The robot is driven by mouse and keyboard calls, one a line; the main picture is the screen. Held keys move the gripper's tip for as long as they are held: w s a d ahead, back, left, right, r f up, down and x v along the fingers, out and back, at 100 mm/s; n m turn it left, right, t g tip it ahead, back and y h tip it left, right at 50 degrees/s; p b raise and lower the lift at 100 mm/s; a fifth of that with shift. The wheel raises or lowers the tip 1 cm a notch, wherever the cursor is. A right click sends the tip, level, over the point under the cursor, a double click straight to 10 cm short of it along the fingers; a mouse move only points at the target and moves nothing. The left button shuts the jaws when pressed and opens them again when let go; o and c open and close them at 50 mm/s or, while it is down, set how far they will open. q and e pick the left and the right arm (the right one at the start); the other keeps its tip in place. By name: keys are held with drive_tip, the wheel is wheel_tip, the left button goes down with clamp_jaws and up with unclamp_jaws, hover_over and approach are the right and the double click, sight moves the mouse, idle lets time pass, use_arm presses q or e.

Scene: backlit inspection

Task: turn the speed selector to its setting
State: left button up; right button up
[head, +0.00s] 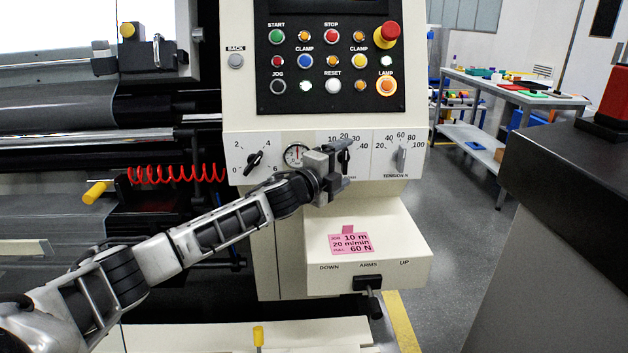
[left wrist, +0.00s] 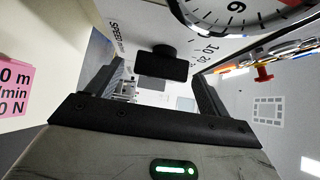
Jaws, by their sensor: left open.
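The speed selector (head: 345,157) is a black knob on the cream panel, under a scale with 10, 20 and 30 showing. My left gripper (head: 336,153) is in front of it and hides part of it. In the left wrist view the black knob (left wrist: 162,65) stands just beyond the gap between the open fingers of my left gripper (left wrist: 158,78), with "SPEED" printed beside it. Which way its pointer faces is hard to tell. A pink note (head: 351,243) below reads 10 m, 20 m/min, 60 N. My right gripper is not in view.
A round gauge (head: 295,155) and a black knob (head: 254,161) sit left of the selector. Buttons and a red mushroom button (head: 387,35) are above. A lever (head: 370,285) projects below.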

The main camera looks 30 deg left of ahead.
use_arm(q)
drive_tip(key=s+a+b, duration=0.2)
drive_tip(key=s, duration=1.2)
drive_tip(key=shift+b, duration=0.3)
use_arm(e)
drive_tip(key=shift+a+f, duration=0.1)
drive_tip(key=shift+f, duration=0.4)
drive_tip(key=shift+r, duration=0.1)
use_arm(q)
drive_tip(key=s+d+f+n+g+p, duration=0.1)
drive_tip(key=s+d+f+n+g, duration=0.2)
drive_tip(key=f, duration=0.5)
drive_tip(key=s+d+f+n+p, duration=0.1)
drive_tip(key=s+d+f+n, duration=0.3)
drive_tip(key=d+f, duration=0.25)
drive_tip(key=s+d+f+n+g, duration=0.2)
drive_tip(key=s+d+f+n, duration=0.3)
drive_tip(key=s, duration=0.3)
drive_tip(key=s+d+f+n+g+p, duration=0.1)
drive_tip(key=s+d+f+n+g, duration=0.1)
drive_tip(key=s+d+f+n, duration=0.3)
drive_tip(key=s+d, duration=0.2)
drive_tip(key=s, duration=0.1)
drive_tip(key=shift+f+n+h+p, duration=0.3)
drive_tip(key=shift+h, duration=0.1)
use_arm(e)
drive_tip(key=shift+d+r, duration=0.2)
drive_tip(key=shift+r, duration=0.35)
